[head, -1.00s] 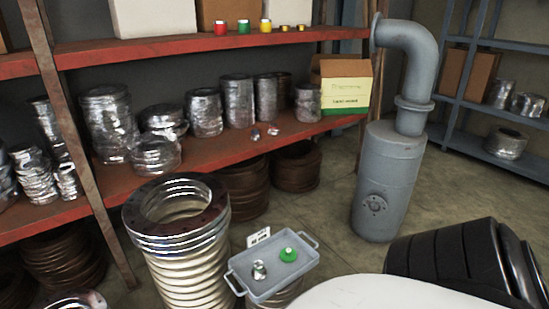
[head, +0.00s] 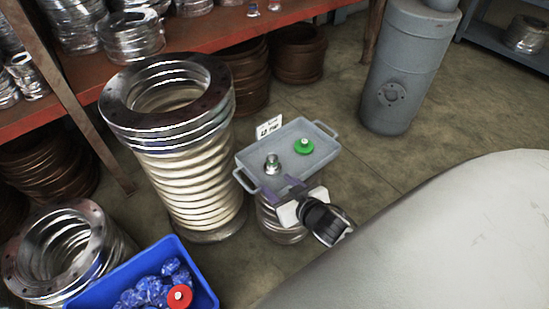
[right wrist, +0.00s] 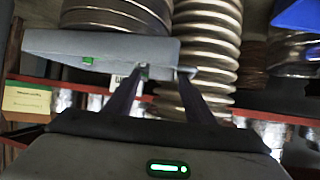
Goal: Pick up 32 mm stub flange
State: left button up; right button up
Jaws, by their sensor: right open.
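A small silvery metal flange piece (head: 272,163) stands in the left part of a grey tray (head: 318,165). A green disc with a metal centre (head: 304,146) is to its right in the same tray. I cannot read a size on either. My right gripper (head: 291,187) is open at the tray's near edge, its fingers pointing towards the silvery piece and apart from it. In the right wrist view, the open fingers (right wrist: 162,72) reach towards the grey tray (right wrist: 60,47), with a green patch (right wrist: 87,60) at its edge. My left gripper is out of view.
A tall ribbed metal bellows (head: 190,180) stands close left of the tray. A small white label card (head: 268,127) stands behind the tray. A blue bin (head: 205,285) at the lower left holds blue pieces and a red disc (head: 179,296). Open floor lies right of the tray.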

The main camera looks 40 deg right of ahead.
aim_at(276, 163)
jog(key=shift+m+t+h, duration=0.4)
jog(key=shift+m+h, duration=0.1)
jog(key=shift+h, duration=0.1)
jog(key=w+d+b, duration=0.1)
jog(key=w+d, duration=0.1)
jog(key=w+d+f+b, duration=0.1)
jog(key=w+d, duration=0.1)
jog(key=b+x, duration=0.2)
jog(key=x, duration=0.2)
jog(key=shift+w+d+r, duration=0.1)
jog(key=shift+w+d, duration=0.05)
jog(key=shift+w, duration=0.2)
jog(key=x, duration=0.1)
jog(key=b+x, duration=0.1)
jog(key=x, duration=0.1)
jog(key=b+x, duration=0.1)
jog(key=shift+w+r, duration=0.1)
jog(key=shift+w, duration=0.95)
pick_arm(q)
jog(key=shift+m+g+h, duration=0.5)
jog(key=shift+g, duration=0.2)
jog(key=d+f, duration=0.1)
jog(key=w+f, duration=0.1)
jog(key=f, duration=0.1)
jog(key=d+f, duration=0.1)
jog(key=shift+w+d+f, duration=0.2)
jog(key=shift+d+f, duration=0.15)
pick_arm(e)
grip_shut()
